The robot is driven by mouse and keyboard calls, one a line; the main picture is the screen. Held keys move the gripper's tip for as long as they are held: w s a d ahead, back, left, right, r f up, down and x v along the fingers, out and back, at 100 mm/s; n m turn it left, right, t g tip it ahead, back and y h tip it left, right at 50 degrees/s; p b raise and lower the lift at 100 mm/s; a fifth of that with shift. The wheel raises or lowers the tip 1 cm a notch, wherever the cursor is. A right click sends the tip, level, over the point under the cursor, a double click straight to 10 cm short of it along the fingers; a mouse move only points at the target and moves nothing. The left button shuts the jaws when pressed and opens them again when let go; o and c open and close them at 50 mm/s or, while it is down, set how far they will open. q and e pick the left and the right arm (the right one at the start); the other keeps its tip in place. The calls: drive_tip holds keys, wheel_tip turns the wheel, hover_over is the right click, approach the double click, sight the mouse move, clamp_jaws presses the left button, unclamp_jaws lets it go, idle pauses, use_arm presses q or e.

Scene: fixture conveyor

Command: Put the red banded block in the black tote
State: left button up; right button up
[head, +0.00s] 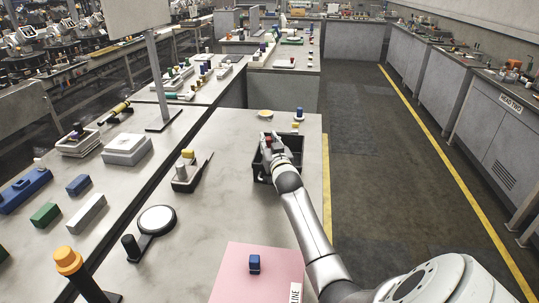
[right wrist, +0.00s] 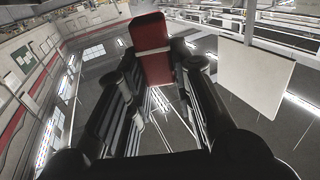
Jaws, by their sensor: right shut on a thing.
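The black tote (head: 261,177) stands near the right edge of the long light table in the head view. My right gripper (head: 271,145) is over the tote, its arm coming from the lower right. It is shut on the red banded block, which shows as a small red patch (head: 267,138) at the fingers. I cannot tell whether the block touches the tote. My left gripper is not in view.
A pink mat (head: 235,275) with a blue block (head: 254,263) lies at the near end. A round white disc on a black stand (head: 157,219) and a dark holder (head: 190,172) stand left. A yellow disc (head: 265,113) lies behind the tote. Table between them is clear.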

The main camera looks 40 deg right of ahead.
drive_tip(key=shift+w+d+f+b, duration=0.1)
drive_tip(key=shift+d+f+b, duration=0.1)
drive_tip(key=shift+f+b, duration=1.4)
drive_tip(key=shift+f, duration=0.15)
drive_tip(key=shift+f, duration=0.3)
drive_tip(key=o, duration=0.8)
drive_tip(key=shift+o, duration=0.2)
drive_tip(key=shift+r, duration=0.1)
drive_tip(key=shift+r+p, duration=0.25)
drive_tip(key=shift+p, duration=0.1)
drive_tip(key=shift+s+a+f, duration=0.15)
drive_tip(key=shift+s, duration=0.05)
drive_tip(key=b+v, duration=0.1)
drive_tip(key=v, duration=1)
drive_tip(key=shift+s, duration=0.35)
